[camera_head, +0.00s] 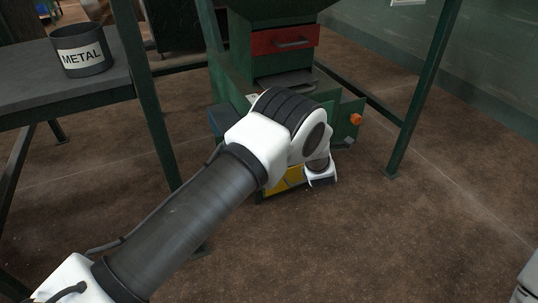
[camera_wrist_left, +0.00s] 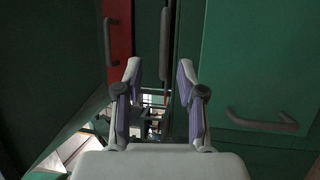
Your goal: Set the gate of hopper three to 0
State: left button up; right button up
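A green machine (camera_head: 235,60) stands at the centre back of the head view. It has a red panel (camera_head: 268,42) with a dark bar handle (camera_head: 292,43). I see no hopper number or gate scale that I can read. My left arm reaches to the machine's front; its wrist hides the gripper in the head view. In the left wrist view my left gripper (camera_wrist_left: 160,82) is open, its two fingers apart with nothing between them. Beyond the fingers are the red panel (camera_wrist_left: 119,35) with a grey handle (camera_wrist_left: 108,42), a dark vertical bar (camera_wrist_left: 164,45) and a green panel (camera_wrist_left: 255,60).
A grey table (camera_head: 40,90) with a dark bin labelled METAL (camera_head: 82,50) stands at the left. Green frame posts (camera_head: 425,90) rise on both sides of the machine. An orange knob (camera_head: 355,119) sits on its right.

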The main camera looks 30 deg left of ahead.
pick_arm(q)
jog(key=x, duration=0.8)
jog(key=d+r+p+v, duration=0.2)
jog(key=p+v, duration=0.5)
jog(key=v, duration=0.6)
jog(key=s+a+m+g+h+p, duration=0.3)
jog(key=s+m+p, duration=0.3)
jog(key=s+p, duration=0.2)
jog(key=s+a+m+g+h+p, duration=0.3)
jog(key=s+m+p, duration=0.4)
jog(key=p, duration=0.4)
jog(key=shift+s+a+f+g, duration=0.35)
jog(key=shift+s+f+g, duration=0.05)
jog(key=shift+s+g, duration=0.45)
